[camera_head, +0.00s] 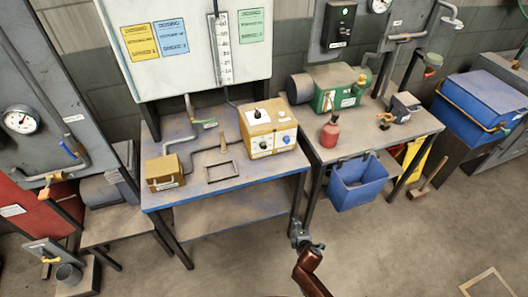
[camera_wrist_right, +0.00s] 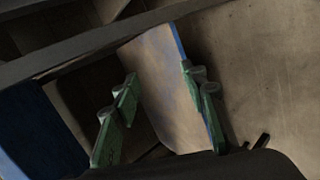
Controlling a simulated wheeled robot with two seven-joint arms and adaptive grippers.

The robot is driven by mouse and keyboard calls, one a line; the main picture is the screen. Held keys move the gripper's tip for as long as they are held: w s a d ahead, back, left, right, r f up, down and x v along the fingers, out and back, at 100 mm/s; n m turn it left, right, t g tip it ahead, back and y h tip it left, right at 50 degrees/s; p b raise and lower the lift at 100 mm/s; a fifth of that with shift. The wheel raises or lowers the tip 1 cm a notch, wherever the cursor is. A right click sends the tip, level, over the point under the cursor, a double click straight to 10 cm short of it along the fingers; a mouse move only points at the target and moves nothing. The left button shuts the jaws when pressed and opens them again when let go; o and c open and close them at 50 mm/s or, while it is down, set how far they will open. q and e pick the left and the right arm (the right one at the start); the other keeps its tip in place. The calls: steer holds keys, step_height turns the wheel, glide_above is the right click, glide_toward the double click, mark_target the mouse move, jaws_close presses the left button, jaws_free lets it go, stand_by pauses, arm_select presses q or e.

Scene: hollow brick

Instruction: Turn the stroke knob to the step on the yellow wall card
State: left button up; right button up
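The yellow card (camera_head: 140,42) hangs on the pale wall panel, left of a blue card (camera_head: 172,37); its writing is too small to read. A tan box (camera_head: 270,130) stands on the blue-topped bench, with a black knob (camera_head: 258,113) on top and two small round controls on its front, one at the left (camera_head: 264,145) and one at the right (camera_head: 285,139). I cannot tell which is the stroke knob. My right gripper (camera_head: 304,238) is in front of the bench's right corner, apart from the box. In the wrist view it is open and empty (camera_wrist_right: 162,95). My left gripper is out of view.
The bench (camera_head: 225,184) also holds a small tan box (camera_head: 164,172) and a dark frame. The right table carries a green pump (camera_head: 340,88) and a red bottle (camera_head: 330,132). The floor in front is mostly clear.

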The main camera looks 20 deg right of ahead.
steer(key=w+a+r+n+t, duration=0.15)
steer(key=w+r, duration=0.25)
steer(key=r, duration=0.4)
steer(key=w+a+r+n+t, duration=0.1)
steer(key=w+r+n+t, duration=0.1)
steer(key=w+r, duration=0.5)
steer(key=n+t+y+b, duration=0.1)
steer(key=n+t, duration=0.3)
steer(key=n, duration=0.3)
glide_toward(264, 148)
steer(key=shift+w+a, duration=0.15)
steer(key=shift+w, duration=0.65)
steer(key=w+b, duration=0.1)
steer(key=w, duration=0.5)
steer(key=shift+f+b, duration=0.2)
steer(key=shift+b, duration=0.15)
steer(key=shift+w+d+r, duration=0.1)
steer(key=shift+w+d, duration=0.1)
steer(key=shift+w, duration=0.45)
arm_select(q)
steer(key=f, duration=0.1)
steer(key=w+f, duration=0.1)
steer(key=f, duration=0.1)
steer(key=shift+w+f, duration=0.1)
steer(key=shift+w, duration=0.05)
arm_select(e)
steer(key=shift+c, duration=0.5)
jaws_close()
